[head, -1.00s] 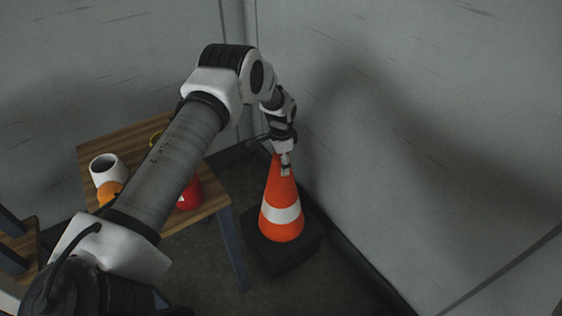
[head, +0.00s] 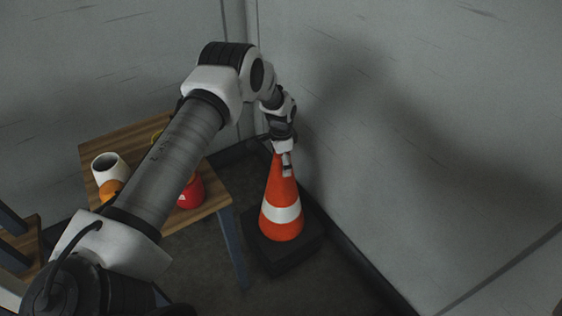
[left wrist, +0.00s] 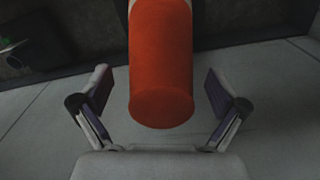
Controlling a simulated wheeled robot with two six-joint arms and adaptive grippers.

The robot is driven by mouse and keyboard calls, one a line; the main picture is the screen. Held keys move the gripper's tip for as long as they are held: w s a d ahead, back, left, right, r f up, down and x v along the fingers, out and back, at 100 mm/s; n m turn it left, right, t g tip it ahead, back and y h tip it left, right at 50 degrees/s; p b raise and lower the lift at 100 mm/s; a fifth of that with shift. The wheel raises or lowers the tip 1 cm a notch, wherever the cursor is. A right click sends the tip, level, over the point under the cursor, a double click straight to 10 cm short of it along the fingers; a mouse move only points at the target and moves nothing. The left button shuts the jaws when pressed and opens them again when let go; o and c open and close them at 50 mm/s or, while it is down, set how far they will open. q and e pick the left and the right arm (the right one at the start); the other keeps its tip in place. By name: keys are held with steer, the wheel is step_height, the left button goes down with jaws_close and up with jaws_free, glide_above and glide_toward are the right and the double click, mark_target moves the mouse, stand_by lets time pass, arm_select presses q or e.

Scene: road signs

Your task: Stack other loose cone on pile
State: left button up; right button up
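An orange traffic cone (head: 281,222) with a white band stands upright on a black square base in the corner of the room. My left gripper (head: 286,168) is at the cone's top. In the left wrist view the orange cone top (left wrist: 162,70) lies between the two spread fingers of my left gripper (left wrist: 161,98), with a gap on each side. I cannot tell from the head view whether the cone is a single one or a pile. No other loose cone shows clearly. My right gripper is not in view.
A wooden table (head: 100,148) stands left of the cone, with a white cup (head: 109,168), an orange object (head: 111,191) and a red object (head: 192,192) on it. Grey walls (head: 420,120) close in behind and to the right. Some dark floor is free in front.

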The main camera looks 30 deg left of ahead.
arm_select(q)
step_height(320, 180, up, 12)
stand_by(0.4)
steer(key=shift+f, duration=0.1)
stand_by(0.4)
